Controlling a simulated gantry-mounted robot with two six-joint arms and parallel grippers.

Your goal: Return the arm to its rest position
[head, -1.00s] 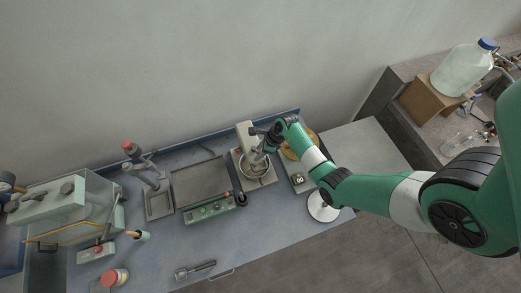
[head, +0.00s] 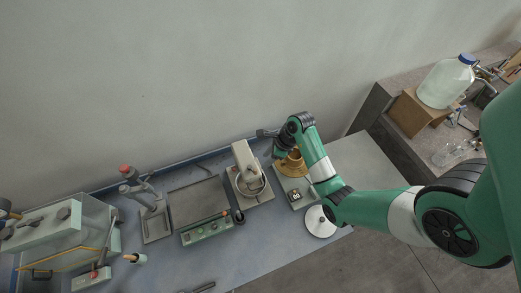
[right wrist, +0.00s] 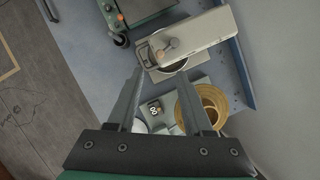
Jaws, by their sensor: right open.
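My right arm, green and white, comes in from the right in the head view. Its gripper (head: 279,154) hangs above the bench between the grey stand mixer (head: 247,176) and the scale (head: 297,192). The right wrist view shows its two fingers (right wrist: 160,75) spread apart, with nothing between them. The mixer (right wrist: 195,42) lies beyond the fingertips, and a gold bowl (right wrist: 218,98) on the scale sits to the right of the fingers. I see no contact with any of these. My left gripper is out of view.
A flat plate (head: 191,202), a red-topped stand (head: 126,170) and a clear case (head: 95,225) stand to the left. A white disc (head: 318,222) lies near the front edge. A large jar (head: 446,82) sits on a box at the right.

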